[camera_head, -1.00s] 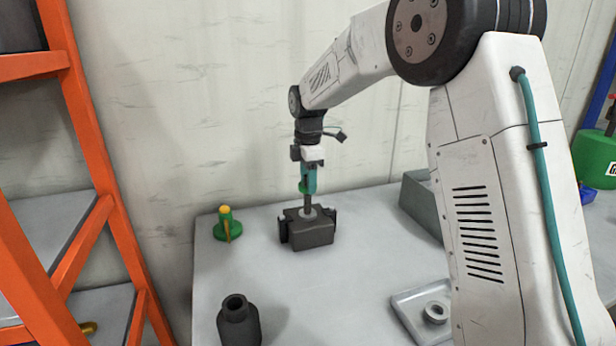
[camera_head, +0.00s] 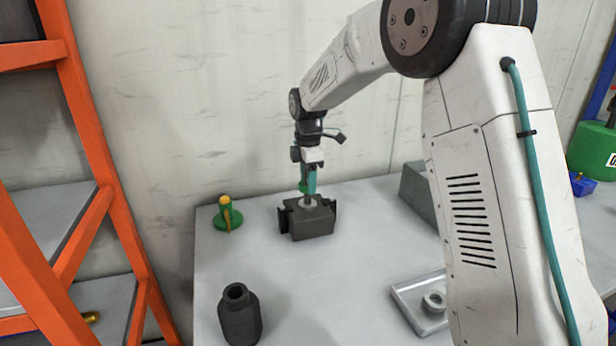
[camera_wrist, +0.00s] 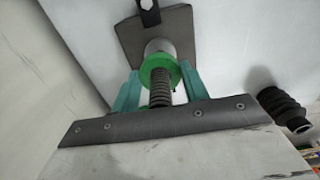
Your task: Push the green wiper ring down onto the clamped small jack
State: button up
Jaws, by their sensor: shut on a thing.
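The small jack stands upright in a dark clamp block (camera_head: 312,222). Its light grey collar (camera_wrist: 158,46) and ribbed screw (camera_wrist: 160,92) show in the wrist view. The green wiper ring (camera_wrist: 154,66) is around the screw, close to the collar; whether they touch is unclear. In the head view a bit of the ring (camera_head: 303,188) shows by the fingers. My gripper (camera_wrist: 158,80) has its teal fingers on either side of the ring and is shut on it. In the head view my gripper (camera_head: 308,190) points down just above the block.
A green stand with a yellow part (camera_head: 227,214) is left of the block. A dark bottle-shaped piece (camera_head: 239,315) stands in front. A tray (camera_head: 408,302) holding a pale ring (camera_head: 434,302) and a grey block (camera_head: 416,194) are at right. The table between is clear.

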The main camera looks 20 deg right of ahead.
aim_at(309, 204)
jog(key=shift+f, duration=0.65)
jog(key=shift+f, duration=0.1)
jog(key=shift+f, duration=0.2)
jog(key=shift+s+f, duration=0.3)
jog(key=shift+f, duration=0.5)
jog(key=shift+o, duration=0.3)
jog(key=shift+s+f, duration=0.15)
jog(key=shift+f, duration=0.25)
dwell(0.3)
jog(key=shift+w+r, duration=0.2)
jog(key=shift+r, duration=0.6)
jog(key=shift+w+r, duration=0.2)
jog(key=shift+r, duration=0.55)
jog(key=shift+c, duration=0.3)
jog(key=shift+r, duration=5.9)
